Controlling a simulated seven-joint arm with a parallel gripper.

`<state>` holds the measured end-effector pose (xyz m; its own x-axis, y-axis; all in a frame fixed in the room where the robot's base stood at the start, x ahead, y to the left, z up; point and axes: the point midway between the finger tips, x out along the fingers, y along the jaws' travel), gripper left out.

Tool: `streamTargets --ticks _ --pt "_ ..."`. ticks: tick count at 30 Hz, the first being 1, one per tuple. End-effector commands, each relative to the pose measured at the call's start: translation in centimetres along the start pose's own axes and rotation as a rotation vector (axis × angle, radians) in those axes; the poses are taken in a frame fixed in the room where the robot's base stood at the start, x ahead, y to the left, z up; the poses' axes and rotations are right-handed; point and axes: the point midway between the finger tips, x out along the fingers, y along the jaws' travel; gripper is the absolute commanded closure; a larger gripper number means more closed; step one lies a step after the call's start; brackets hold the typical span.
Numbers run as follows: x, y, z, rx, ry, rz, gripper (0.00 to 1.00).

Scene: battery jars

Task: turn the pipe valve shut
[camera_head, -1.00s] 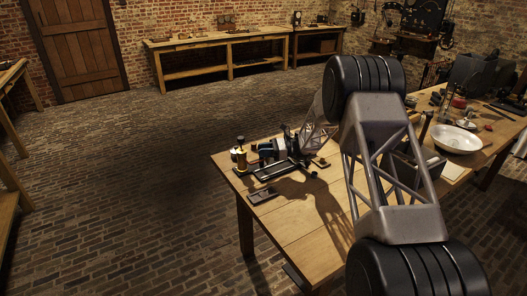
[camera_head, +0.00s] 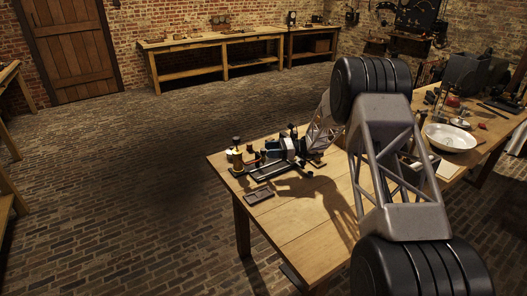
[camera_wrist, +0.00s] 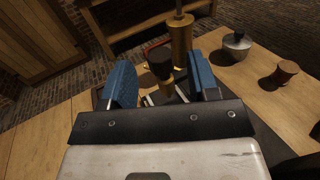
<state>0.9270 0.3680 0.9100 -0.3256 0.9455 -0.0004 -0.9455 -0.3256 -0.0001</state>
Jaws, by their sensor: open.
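In the wrist view, my gripper (camera_wrist: 162,82) has its two blue fingers spread apart. A dark round-topped knob on a brass stem (camera_wrist: 160,62) shows between and beyond the fingertips; I cannot tell whether they touch it. A tall brass cylinder (camera_wrist: 181,42) with a thin rod stands just behind. A red bar (camera_wrist: 152,47) shows by the knob, partly hidden; I cannot tell which of these is the valve's handle. In the head view, my gripper (camera_head: 264,156) is low over the table's far left end, beside the brass cylinder (camera_head: 238,160). The valve's lower part is hidden.
A grey lidded pot (camera_wrist: 237,44) and a wooden spool (camera_wrist: 284,73) stand right of the fingers in the wrist view. A dark flat tray (camera_head: 259,195) lies on the wooden table (camera_head: 290,222). A white bowl (camera_head: 450,138) stands at the right. The table's near middle is clear.

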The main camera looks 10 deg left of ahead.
Motion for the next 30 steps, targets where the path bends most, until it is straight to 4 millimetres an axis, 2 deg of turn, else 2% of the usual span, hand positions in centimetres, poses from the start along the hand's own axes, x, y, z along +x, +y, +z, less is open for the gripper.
streamTargets --ticks 3,9,23,30 --pt "-1.4 0.0 0.0 0.0 0.0 -0.001 0.45" --pt "-2.6 0.0 0.0 0.0 -0.001 0.0 0.45" --pt "-2.7 0.0 0.0 0.001 0.005 0.004 0.45" --pt "-2.1 0.5 0.2 0.014 0.076 0.042 0.45"
